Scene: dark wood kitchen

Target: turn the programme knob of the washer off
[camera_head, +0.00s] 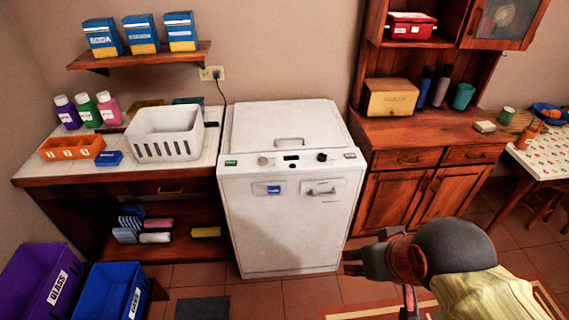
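The white washer (290,215) stands in the middle of the head view, its front facing me. Its control strip runs along the top front edge. A dark round knob (322,157) is right of the small display (291,157), and a paler knob (262,161) is left of it. I cannot read the markings or tell which setting either knob points to. My gripper (348,263) is at the lower right, in front of the washer's lower right side, well below the control strip and apart from the knobs. Its fingertips point left and look parted, with nothing between them.
A white basket (165,133) stands on the counter left of the washer. A wooden cabinet (410,190) stands close on the right. Purple (35,285) and blue (108,292) bins are on the floor at lower left. The floor before the washer looks mostly clear.

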